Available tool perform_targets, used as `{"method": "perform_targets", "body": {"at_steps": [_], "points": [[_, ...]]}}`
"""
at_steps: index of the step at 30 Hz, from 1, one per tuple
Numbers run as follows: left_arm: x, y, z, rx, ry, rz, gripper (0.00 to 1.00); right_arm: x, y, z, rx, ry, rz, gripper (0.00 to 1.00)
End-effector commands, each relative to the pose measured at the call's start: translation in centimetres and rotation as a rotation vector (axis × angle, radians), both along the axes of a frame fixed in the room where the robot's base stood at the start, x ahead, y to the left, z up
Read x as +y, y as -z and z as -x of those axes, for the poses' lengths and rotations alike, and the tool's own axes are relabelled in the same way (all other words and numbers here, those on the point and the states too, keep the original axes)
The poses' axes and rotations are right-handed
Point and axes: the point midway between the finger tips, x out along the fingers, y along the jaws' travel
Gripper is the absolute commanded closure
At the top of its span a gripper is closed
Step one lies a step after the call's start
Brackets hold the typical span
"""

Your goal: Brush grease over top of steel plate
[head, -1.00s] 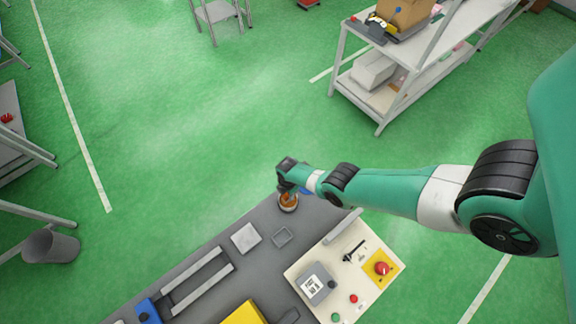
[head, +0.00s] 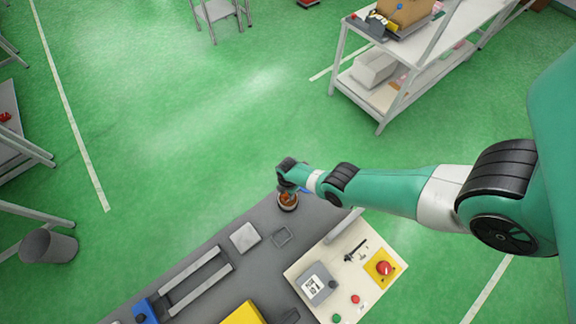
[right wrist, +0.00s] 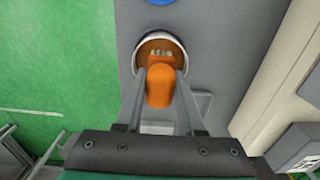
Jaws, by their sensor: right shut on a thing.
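A round pot with brown contents (head: 288,206) stands near the far end of the grey table; it also shows in the right wrist view (right wrist: 137,62). My right gripper (head: 288,188) is directly over the pot. In the right wrist view its fingers are shut on the orange handle of a brush (right wrist: 160,88). The brush points into the pot, with pale bits at its far end; how deep it reaches I cannot tell. A light grey square steel plate (head: 245,237) lies flat on the table, left of and nearer than the pot. My left gripper is not in view.
A small outlined square tray (head: 282,237) lies beside the plate. Two grey rails (head: 200,283) with a blue end block (head: 144,312) lie at left. A yellow block (head: 243,314) is at the front. A cream control panel (head: 347,285) with a red button stands at right.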

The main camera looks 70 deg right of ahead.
Motion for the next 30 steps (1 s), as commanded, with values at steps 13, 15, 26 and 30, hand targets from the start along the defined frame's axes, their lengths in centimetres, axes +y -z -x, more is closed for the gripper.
{"method": "perform_targets", "body": {"at_steps": [13,15,26,30], "points": [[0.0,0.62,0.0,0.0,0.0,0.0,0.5,-0.01,0.61,-0.01,0.0,0.0,0.0,1.0],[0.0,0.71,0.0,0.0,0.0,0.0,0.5,-0.01,0.7,-0.01,0.0,0.0,0.0,1.0],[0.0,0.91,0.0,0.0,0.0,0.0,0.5,-0.01,0.91,-0.01,0.0,0.0,0.0,1.0],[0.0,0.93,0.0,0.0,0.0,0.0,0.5,0.0,0.93,0.0,0.0,0.0,0.0,1.0]]}}
